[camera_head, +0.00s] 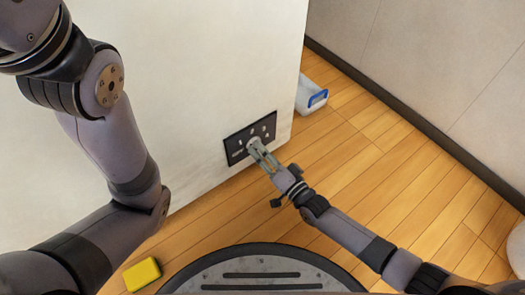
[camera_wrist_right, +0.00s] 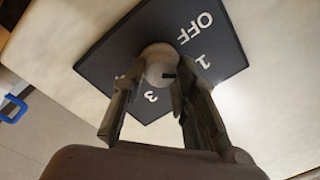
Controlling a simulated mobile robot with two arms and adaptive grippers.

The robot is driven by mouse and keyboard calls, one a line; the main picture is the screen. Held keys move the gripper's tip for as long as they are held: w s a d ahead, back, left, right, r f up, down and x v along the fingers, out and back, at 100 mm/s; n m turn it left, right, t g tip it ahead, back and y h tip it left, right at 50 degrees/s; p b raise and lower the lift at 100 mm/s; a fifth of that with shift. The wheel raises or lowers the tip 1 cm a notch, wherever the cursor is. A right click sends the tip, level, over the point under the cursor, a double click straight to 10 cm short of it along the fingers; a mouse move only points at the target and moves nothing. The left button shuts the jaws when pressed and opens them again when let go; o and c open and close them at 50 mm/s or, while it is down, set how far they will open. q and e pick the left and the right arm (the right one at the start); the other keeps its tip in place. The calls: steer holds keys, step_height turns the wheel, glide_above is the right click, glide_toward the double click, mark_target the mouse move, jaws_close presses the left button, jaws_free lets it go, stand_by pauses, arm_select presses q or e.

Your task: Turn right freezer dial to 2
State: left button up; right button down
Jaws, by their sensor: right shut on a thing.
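The dial is a pale round knob (camera_wrist_right: 158,60) on a black panel (camera_wrist_right: 118,60) fixed to a white freezer (camera_head: 200,70). In the head view the panel (camera_head: 235,147) sits low on the white face. White marks OFF, 1 and 3 show in the wrist view. No 2 is visible; the right finger covers the panel between 1 and 3. A dark mark on the knob sits at its lower right, near that finger. My right gripper (camera_head: 257,150) is shut on the knob, one finger on each side (camera_wrist_right: 158,75). My left gripper is out of view.
A yellow sponge (camera_head: 142,274) lies on the wooden floor at lower left. A white container with a blue handle (camera_head: 317,98) stands beyond the freezer's right edge. A grey wall (camera_head: 440,60) runs along the right. The floor between is clear.

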steer(key=m+b, duration=0.1)
steer(key=m, duration=0.8)
steer(key=shift+f+m+h, duration=0.1)
steer(key=shift+m+h, duration=0.2)
steer(key=shift+m, duration=0.1)
steer(key=shift+t, duration=0.3)
steer(key=c, duration=1.2)
jaws_free()
steer(key=shift+c, duration=0.2)
steer(key=v, duration=1.2)
